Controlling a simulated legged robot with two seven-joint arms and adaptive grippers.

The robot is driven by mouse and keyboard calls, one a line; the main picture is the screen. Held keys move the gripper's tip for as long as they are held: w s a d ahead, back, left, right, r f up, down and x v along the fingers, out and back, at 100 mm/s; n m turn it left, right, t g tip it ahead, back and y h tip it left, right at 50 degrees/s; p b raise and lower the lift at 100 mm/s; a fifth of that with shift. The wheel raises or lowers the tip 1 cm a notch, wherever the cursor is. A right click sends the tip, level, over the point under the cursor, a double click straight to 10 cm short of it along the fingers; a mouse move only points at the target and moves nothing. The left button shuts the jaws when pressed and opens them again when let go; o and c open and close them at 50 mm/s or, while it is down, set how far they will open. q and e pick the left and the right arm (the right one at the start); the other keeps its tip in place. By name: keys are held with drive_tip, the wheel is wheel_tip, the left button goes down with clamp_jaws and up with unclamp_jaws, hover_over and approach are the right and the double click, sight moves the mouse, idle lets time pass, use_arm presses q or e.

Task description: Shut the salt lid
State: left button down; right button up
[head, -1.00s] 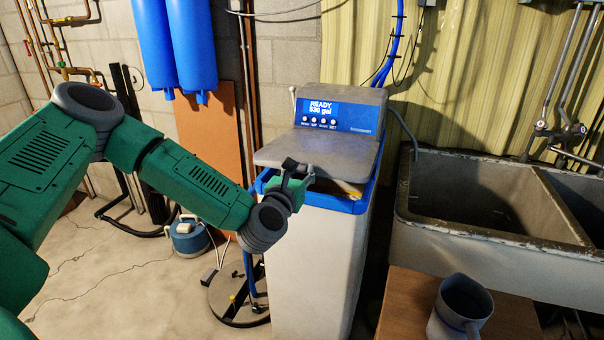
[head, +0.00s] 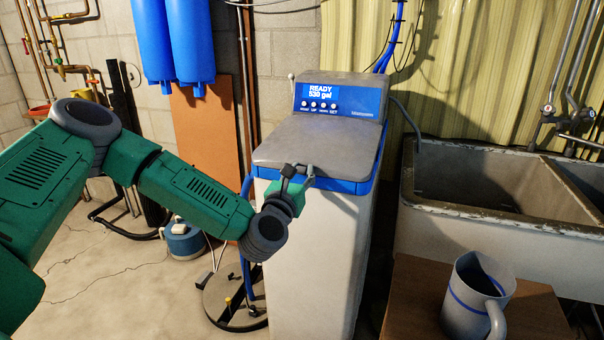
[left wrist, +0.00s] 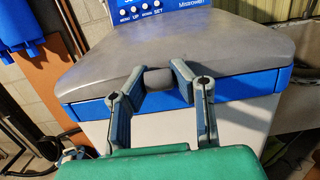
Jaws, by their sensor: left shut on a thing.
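The grey salt lid (head: 318,146) lies flat on the blue rim (head: 345,186) of the white water softener (head: 312,250), with no gap that I can see in the head view. In the left wrist view the lid (left wrist: 180,48) also sits down along the blue rim (left wrist: 240,88). My left gripper (head: 299,172) is at the lid's front edge. In the left wrist view its two fingers (left wrist: 157,80) stand on either side of the small grey tab at the lid's front middle, shut on it. My right gripper is not in view.
A stone double sink (head: 480,195) stands to the right. A grey-blue jug (head: 470,300) stands on a wooden table (head: 535,310) in front of it. A blue canister (head: 184,240) and a round dark base (head: 235,300) are on the floor at left.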

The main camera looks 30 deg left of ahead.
use_arm(q)
drive_tip(key=c, duration=1.4)
unclamp_jaws()
drive_tip(key=shift+s+f, duration=0.2)
drive_tip(key=shift+f, duration=0.4)
drive_tip(key=shift+o, duration=0.2)
drive_tip(key=shift+r, duration=0.1)
drive_tip(key=v, duration=1.1)
drive_tip(key=shift+s, duration=0.45)
